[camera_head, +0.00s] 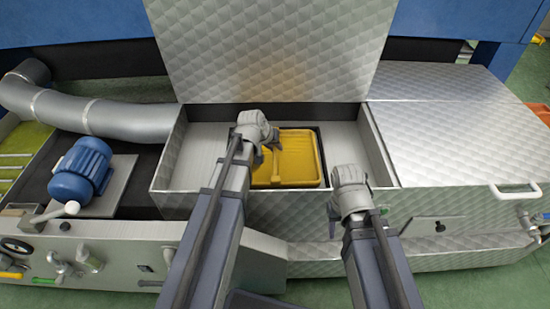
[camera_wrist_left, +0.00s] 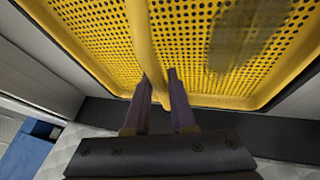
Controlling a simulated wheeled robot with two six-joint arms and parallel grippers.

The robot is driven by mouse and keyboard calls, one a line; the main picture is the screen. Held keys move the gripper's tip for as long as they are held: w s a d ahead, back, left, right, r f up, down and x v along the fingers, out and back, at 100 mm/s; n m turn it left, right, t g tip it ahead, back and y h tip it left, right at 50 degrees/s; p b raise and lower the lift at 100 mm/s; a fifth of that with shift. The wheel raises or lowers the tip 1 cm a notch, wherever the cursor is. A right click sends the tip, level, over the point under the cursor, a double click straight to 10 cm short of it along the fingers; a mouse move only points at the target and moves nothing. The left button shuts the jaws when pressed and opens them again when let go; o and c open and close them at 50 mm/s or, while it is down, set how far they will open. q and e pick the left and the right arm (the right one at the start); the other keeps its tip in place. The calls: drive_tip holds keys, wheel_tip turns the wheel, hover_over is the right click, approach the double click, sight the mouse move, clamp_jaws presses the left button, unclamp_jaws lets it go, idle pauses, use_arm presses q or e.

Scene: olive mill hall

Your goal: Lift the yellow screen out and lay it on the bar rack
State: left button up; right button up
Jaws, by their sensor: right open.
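The yellow screen (camera_head: 301,160) lies in the open box of the steel machine, between its side walls. In the left wrist view the screen (camera_wrist_left: 95,25) shows as a perforated yellow sheet with a raised rim, a yellow bar handle and a dark wet-looking patch. My right gripper (camera_head: 349,172) is open and empty, over the box's front wall right of the screen. Pale bars at the far left edge (camera_head: 14,160) look like the bar rack, partly cut off.
A raised quilted steel lid (camera_head: 275,45) stands behind the box. A closed steel cover (camera_head: 440,120) with a white handle (camera_head: 515,190) lies right. A blue motor (camera_head: 82,170) and a thick grey pipe (camera_head: 95,115) stand between the box and the bars.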

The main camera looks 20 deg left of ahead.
use_arm(q)
clamp_jaws()
drive_tip(key=shift+r, duration=0.1)
idle(0.4)
wheel_tip(320, 180, up, 10)
drive_tip(key=p, duration=1)
